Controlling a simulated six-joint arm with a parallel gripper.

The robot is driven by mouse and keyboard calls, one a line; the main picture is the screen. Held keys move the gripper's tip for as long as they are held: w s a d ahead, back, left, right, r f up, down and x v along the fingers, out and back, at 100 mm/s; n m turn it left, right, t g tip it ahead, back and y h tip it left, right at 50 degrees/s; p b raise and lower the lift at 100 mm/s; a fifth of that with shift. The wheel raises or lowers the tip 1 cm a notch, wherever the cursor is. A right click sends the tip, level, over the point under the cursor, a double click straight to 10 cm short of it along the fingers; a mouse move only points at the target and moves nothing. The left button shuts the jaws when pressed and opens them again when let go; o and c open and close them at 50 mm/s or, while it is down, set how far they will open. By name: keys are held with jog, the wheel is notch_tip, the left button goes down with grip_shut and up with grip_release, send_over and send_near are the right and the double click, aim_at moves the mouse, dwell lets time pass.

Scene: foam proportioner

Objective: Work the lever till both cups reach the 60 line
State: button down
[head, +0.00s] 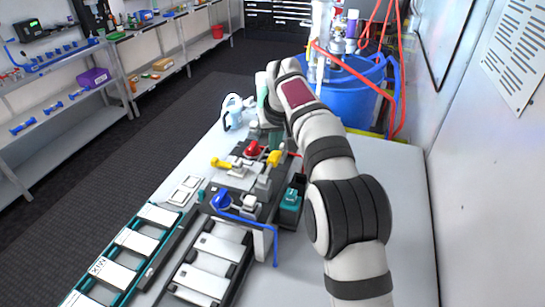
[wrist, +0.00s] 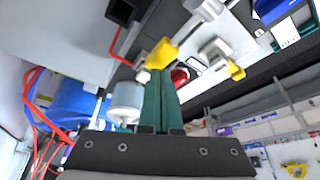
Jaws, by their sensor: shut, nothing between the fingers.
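A whitish, translucent cup-like vessel (wrist: 126,96) shows just left of the fingers. I cannot make out a 60 line or a liquid level. A second cup cannot be picked out. In the head view my arm hides much of the gripper.
A blue drum (head: 345,90) with red and blue hoses stands beyond the table. A white-and-blue item (head: 235,110) stands behind the machine. Shelves line the left; the table's right side is bare.

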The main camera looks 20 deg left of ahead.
aim_at(274, 156)
jog(key=shift+f, duration=2.05)
jog(key=shift+r, duration=4.05)
jog(key=shift+f, duration=1.95)
